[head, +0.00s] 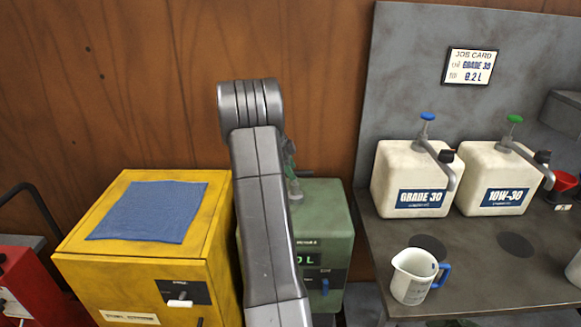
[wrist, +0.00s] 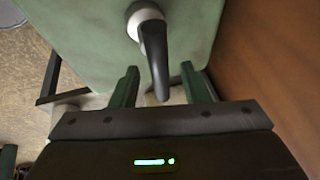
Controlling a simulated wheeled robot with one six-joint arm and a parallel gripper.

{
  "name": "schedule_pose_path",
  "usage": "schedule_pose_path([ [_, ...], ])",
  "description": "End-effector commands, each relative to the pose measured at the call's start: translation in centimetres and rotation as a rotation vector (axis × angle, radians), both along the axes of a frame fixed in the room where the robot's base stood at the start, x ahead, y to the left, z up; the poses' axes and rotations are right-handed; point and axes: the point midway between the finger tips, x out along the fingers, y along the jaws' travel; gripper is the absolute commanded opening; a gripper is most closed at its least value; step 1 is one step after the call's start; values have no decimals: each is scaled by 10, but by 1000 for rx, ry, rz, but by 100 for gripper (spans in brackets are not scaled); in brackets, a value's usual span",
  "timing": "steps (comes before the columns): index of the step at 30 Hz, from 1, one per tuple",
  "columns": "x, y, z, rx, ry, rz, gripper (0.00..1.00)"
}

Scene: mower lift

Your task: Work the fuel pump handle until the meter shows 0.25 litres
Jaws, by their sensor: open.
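The green fuel pump box (head: 325,215) stands behind my arm in the head view, which hides its left part. Its meter (head: 309,259) shows "0 L" in green at the right end; any digits to the left are hidden. In the wrist view, the green casing (wrist: 85,35) fills the top, with a dark pump handle (wrist: 155,50) on a pale round pivot (wrist: 146,14). My gripper (wrist: 158,70) is open, its two green fingers on either side of the handle's end, with gaps on both sides. Touch in depth cannot be told.
A yellow cabinet (head: 75,245) with a blue cloth (head: 150,212) stands left of the pump. To the right, a grey bench (head: 470,265) carries a measuring jug (head: 410,283) and two white oil containers (head: 400,172). A wooden wall (head: 320,60) is close behind.

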Motion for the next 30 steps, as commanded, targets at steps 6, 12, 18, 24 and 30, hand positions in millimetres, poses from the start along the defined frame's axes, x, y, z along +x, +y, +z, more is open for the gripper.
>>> schedule_pose_path([
  [6, 1, -2, -6, 0, -1, 0, 41],
  [12, 1, -2, -6, 1, -1, 1, 34],
  [18, 1, -2, -5, 1, 0, 0, 0],
  [24, 1, -2, 1, 0, -2, 0, 0],
  [30, 2, -2, 48, 1, -8, 0, 0],
])
